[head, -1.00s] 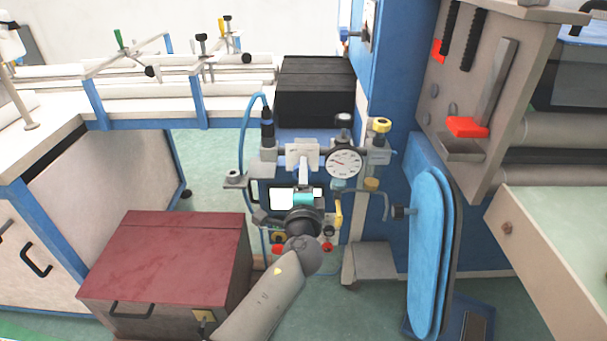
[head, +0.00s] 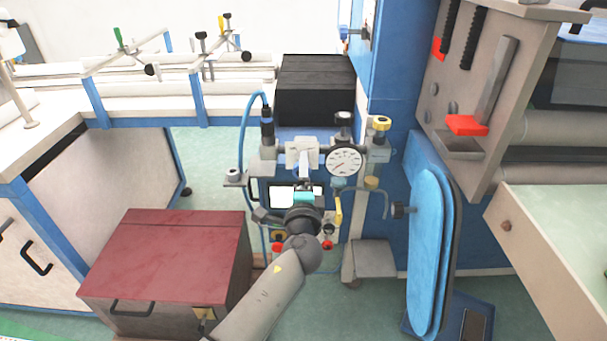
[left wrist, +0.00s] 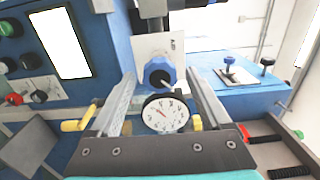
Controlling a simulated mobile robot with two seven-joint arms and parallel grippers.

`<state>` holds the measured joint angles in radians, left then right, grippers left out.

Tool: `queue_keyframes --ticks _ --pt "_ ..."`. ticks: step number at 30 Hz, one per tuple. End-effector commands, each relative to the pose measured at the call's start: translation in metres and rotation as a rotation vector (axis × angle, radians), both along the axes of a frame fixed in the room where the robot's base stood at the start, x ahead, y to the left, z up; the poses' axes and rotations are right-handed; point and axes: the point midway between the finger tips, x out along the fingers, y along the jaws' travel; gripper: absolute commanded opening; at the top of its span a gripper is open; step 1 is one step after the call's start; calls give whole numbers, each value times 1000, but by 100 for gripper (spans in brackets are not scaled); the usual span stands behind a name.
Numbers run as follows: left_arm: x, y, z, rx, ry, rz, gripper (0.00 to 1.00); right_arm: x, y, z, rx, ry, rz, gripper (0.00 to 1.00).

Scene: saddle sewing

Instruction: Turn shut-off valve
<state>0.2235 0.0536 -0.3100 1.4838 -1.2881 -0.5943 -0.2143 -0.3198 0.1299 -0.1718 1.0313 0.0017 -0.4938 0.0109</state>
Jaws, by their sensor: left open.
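A blue valve knob (left wrist: 160,75) with a dark round centre shows in the left wrist view, in front of a white label plate. My left gripper (left wrist: 160,82) is open. Its two grey fingers stand on either side of the knob in that view, with gaps visible; I cannot tell how deep they reach. In the head view my left gripper (head: 303,160) is at the pipe assembly, left of a round white pressure gauge (head: 343,162), and my wrist hides part of it. The gauge (left wrist: 165,114) also shows below the knob in the wrist view. My right gripper is not in view.
A dark red box (head: 170,255) stands at the lower left. Blue padded boards (head: 428,250) stand at the right.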

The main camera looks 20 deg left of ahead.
Motion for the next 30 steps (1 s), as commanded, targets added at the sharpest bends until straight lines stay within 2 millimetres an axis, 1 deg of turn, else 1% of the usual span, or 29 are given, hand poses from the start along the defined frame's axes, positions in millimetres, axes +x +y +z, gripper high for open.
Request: queue_keyframes --ticks 4,8,11,19,24,30 --pt "-2 -1 0 -1 1 0 81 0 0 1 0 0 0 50" --pt "-13 -4 0 -2 1 -1 81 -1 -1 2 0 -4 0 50" --pt "-28 -8 0 -2 1 -2 81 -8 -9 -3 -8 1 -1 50" --pt "-78 -22 0 -3 2 -1 81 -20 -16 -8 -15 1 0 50" --pt "-109 -31 -1 -1 4 -1 81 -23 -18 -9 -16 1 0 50" --pt "-135 -39 -1 -2 2 0 81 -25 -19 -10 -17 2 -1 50"
